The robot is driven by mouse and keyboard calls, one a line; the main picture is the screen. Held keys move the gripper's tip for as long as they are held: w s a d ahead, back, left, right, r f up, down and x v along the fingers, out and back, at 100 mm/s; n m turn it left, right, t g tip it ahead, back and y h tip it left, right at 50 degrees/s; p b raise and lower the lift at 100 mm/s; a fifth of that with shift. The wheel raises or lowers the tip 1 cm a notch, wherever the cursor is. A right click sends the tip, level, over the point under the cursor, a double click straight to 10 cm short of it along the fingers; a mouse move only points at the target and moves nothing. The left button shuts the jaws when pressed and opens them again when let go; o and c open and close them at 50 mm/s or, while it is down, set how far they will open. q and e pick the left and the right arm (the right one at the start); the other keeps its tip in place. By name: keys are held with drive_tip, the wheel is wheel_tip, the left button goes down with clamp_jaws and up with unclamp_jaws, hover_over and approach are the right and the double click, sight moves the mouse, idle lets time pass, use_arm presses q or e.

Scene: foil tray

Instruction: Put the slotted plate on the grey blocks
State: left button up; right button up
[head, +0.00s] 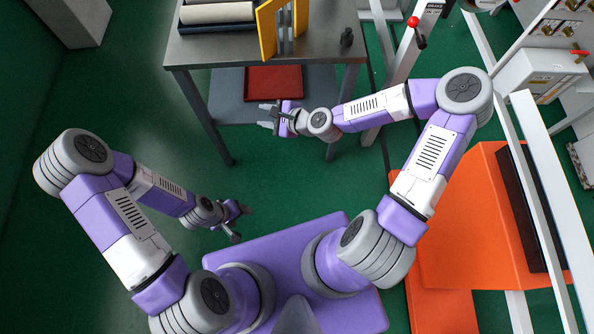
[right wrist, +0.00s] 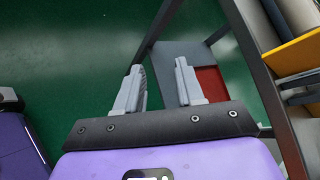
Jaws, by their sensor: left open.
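My right gripper (head: 266,115) is open and empty, in front of the steel table and over the lower shelf's left part in the head view. Its two fingers stand apart in the right wrist view (right wrist: 157,75), with only floor and shelf behind them. My left gripper (head: 242,222) is open and empty, low over the green floor at the left. I cannot pick out the slotted plate or the grey blocks for certain. A yellow upright piece with grey bars (head: 267,30) stands on the table and is cut off at the top.
An orange unit (head: 460,220) and white rails bound the right. Floor between table and base is clear.

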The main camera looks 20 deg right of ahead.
drive_tip(key=s+a+f+n+g, duration=0.3)
drive_tip(key=s+f+n+g, duration=0.1)
drive_tip(key=s+f+n, duration=0.4)
drive_tip(key=s+d+f+n+g+h, duration=0.3)
drive_tip(key=s+d+f+n+g, duration=0.1)
drive_tip(key=s+f+n, duration=0.5)
drive_tip(key=s+d+f, duration=0.1)
drive_tip(key=s+f, duration=0.1)
drive_tip(key=s, duration=0.1)
drive_tip(key=shift+s+g+h, duration=0.3)
drive_tip(key=shift+h, duration=0.1)
drive_tip(key=shift+r, duration=0.1)
